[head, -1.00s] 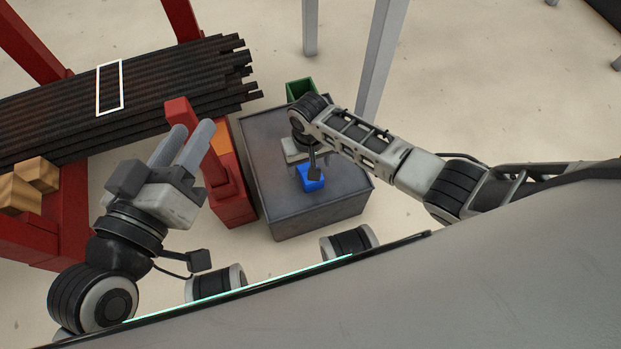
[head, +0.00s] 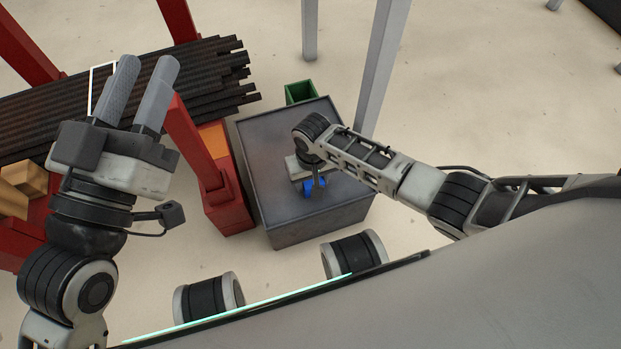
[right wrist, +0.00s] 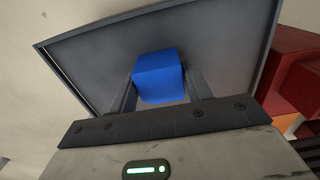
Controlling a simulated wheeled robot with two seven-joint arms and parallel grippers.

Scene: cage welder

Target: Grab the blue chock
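The blue chock (head: 308,187) lies on the grey table (head: 268,150), partly covered by my right gripper in the head view. In the right wrist view the blue chock (right wrist: 158,76) sits between the two fingers of my right gripper (right wrist: 160,82), one finger along each side. Whether the fingers press on it or stand just apart, I cannot tell. My left gripper (head: 148,65) is open and empty, with a gap between its fingers. It is far to the left of the chock, in front of the dark bars.
A green bin (head: 299,92) stands at the table's far edge. A red and orange stand (head: 226,200) is close at the table's left. A stack of dark bars (head: 200,75) fills the upper left. A grey post (head: 381,65) rises behind the table.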

